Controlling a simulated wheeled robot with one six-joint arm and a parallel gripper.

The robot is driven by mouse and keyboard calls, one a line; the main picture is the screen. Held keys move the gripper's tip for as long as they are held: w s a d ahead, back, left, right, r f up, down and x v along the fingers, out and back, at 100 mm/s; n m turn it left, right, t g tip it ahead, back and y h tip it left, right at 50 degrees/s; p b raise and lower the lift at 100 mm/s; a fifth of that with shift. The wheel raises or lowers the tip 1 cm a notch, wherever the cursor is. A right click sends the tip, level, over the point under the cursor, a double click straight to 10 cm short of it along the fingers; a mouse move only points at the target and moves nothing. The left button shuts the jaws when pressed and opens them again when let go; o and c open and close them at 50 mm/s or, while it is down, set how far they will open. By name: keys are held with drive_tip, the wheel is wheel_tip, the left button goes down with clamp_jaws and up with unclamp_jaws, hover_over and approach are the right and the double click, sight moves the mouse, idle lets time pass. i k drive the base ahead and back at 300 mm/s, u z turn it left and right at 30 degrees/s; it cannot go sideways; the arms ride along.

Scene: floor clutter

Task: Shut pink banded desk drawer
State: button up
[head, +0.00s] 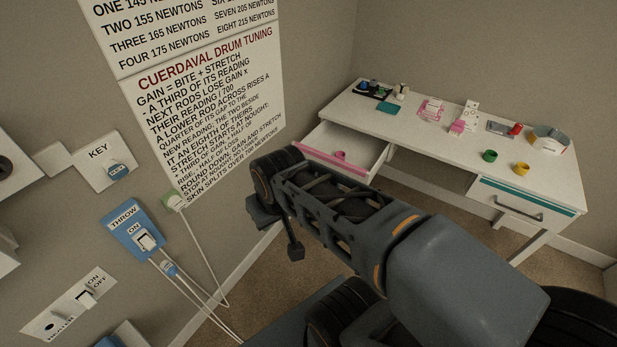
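The white desk (440,122) stands against the back walls. Its left drawer (372,148), with a pink band (322,160) along its front, is pulled out and shows its open inside. A small pink piece (341,155) shows at the drawer's front edge; I cannot tell if it is the handle or something inside.
A teal-banded drawer (522,203) at the desk's right is shut. Several small items, including a green ring (490,156) and yellow ring (521,168), lie on the desktop. The left wall carries a text poster (215,110), a blue switch plate (133,230) and hanging cables (205,262).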

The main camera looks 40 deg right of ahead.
sight(365, 153)
drive_tip(key=u, duration=0.2)
drive_tip(key=i, duration=0.9)
drive_tip(key=z, duration=0.05)
